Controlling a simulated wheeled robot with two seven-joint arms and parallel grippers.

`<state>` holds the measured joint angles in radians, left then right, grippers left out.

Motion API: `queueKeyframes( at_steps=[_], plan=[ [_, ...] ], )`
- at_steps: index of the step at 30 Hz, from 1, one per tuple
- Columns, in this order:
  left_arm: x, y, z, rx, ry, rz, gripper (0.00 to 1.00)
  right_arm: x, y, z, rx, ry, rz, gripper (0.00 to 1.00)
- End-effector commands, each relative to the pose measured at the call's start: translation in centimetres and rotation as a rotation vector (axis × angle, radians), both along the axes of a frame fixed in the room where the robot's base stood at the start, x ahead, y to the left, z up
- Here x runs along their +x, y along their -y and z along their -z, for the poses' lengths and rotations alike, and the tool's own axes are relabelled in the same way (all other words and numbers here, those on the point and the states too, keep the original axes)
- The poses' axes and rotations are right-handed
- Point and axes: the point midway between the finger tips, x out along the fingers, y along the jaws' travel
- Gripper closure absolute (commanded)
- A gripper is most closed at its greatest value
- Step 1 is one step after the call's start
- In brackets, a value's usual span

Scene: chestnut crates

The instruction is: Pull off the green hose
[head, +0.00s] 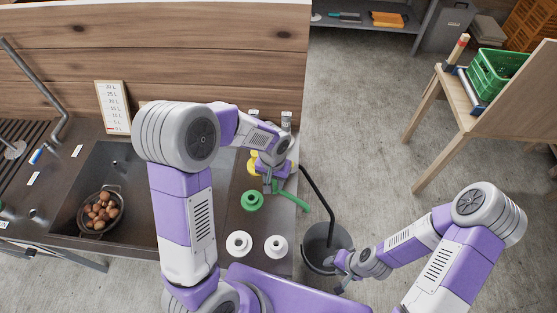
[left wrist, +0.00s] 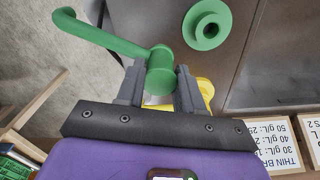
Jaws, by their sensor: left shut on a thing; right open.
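The green hose (head: 291,198) has a thick cylindrical end and a bent, thinner tube. My left gripper (head: 271,186) is shut on that thick end; in the left wrist view the green hose (left wrist: 108,38) shows its end between both fingers (left wrist: 159,85). The hose end is apart from the round green fitting (head: 252,201), which stands on the counter and also shows in the left wrist view (left wrist: 208,28). A yellow fitting (head: 253,163) is partly hidden behind my left gripper. My right gripper (head: 336,276) is open and empty beside the bucket.
Two white fittings (head: 239,244) stand at the counter's front. A black hose (head: 318,192) runs down to the grey bucket (head: 309,249) on the floor. A bowl of chestnuts (head: 84,216) sits in the sink at left. A wooden stand with a green crate (head: 490,72) is at right.

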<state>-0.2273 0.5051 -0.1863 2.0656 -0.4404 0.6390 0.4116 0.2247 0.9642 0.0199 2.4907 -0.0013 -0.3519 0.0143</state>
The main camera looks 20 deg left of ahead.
Motion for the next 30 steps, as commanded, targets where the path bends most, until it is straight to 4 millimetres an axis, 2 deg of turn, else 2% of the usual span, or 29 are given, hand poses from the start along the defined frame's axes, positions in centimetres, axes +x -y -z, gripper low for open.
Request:
queueKeyframes(
  at_steps=[9,18,24,30],
  plan=[
    [4.9,7.3,-1.6,0.000,0.002,0.064,1.00,0.0,0.0,0.0,0.000,0.000,0.000,0.57],
    [9.0,13.4,-3.0,0.000,0.000,0.114,1.00,0.0,0.0,0.0,0.000,0.000,0.000,0.57],
    [11.2,16.6,-3.7,-0.001,0.001,0.141,1.00,0.0,0.0,0.0,0.000,0.000,0.000,0.57],
    [12.8,18.7,-4.3,0.000,0.002,0.159,1.00,0.0,0.0,0.0,0.000,0.000,0.000,0.57]
  ],
)
